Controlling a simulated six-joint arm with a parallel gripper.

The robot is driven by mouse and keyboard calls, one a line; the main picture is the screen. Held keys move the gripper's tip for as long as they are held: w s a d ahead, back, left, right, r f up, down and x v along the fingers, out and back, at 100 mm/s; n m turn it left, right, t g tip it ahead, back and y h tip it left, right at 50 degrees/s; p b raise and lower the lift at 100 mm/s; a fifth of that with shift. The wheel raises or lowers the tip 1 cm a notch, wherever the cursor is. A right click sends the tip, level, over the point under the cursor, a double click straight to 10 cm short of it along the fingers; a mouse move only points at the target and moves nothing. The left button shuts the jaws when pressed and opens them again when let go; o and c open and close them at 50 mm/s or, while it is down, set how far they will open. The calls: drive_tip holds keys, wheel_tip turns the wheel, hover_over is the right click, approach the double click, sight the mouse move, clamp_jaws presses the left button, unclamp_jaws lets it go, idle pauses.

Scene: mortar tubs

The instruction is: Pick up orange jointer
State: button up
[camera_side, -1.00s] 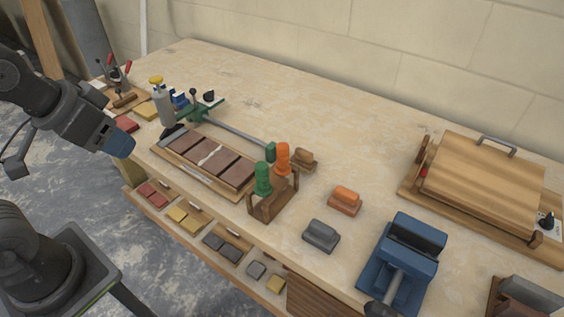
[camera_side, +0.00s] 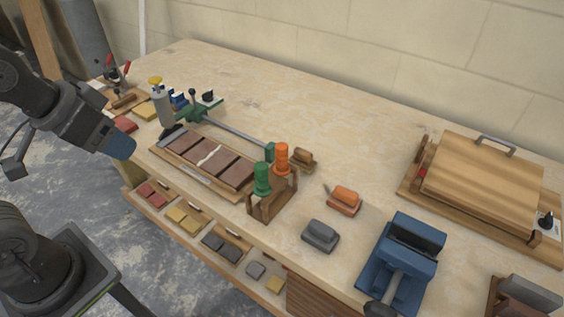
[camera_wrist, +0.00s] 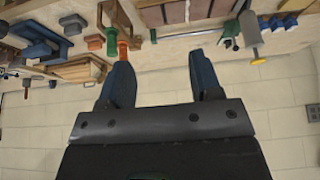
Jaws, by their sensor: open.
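The orange jointer (camera_side: 281,158) stands upright in a wooden holder (camera_side: 266,209), with only its orange handle clear to see. A green-handled tool (camera_side: 262,180) stands beside it, nearer the front. My gripper (camera_side: 120,146) is far to the left of the holder, over the left end of the bench and apart from everything. In the wrist view my gripper (camera_wrist: 162,82) has its two blue fingers spread, with nothing between them. The orange handle (camera_wrist: 123,50) shows there above the left finger, next to the green handle (camera_wrist: 111,40).
A panel of brown bricks (camera_side: 205,160) lies left of the holder. An orange-topped block (camera_side: 344,199), a grey block (camera_side: 320,235) and a blue tool (camera_side: 402,255) are to the right. A wooden board with a handle (camera_side: 485,185) is at the far right. The back middle is clear.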

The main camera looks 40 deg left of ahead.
drive_tip(key=w+d+r+n+g, duration=0.1)
drive_tip(key=w+d+r+n, duration=0.15)
drive_tip(key=w, duration=0.25)
drive_tip(key=n+g, duration=0.5)
drive_tip(key=n, duration=0.7)
hover_over(282, 157)
drive_tip(key=w+a, duration=0.1)
drive_tip(key=w, duration=0.1)
wheel_tip(282, 157, down, 4)
drive_tip(key=shift+n, duration=0.25)
drive_tip(key=f, duration=0.8)
drive_tip(key=shift+s+f, duration=0.2)
drive_tip(key=shift+f, duration=0.05)
drive_tip(key=shift+s+d+f, duration=0.1)
drive_tip(key=shift+s+f, duration=0.05)
drive_tip(key=shift+f, duration=1.2)
drive_tip(key=shift+s+f, duration=0.1)
drive_tip(key=shift+f, duration=1.25)
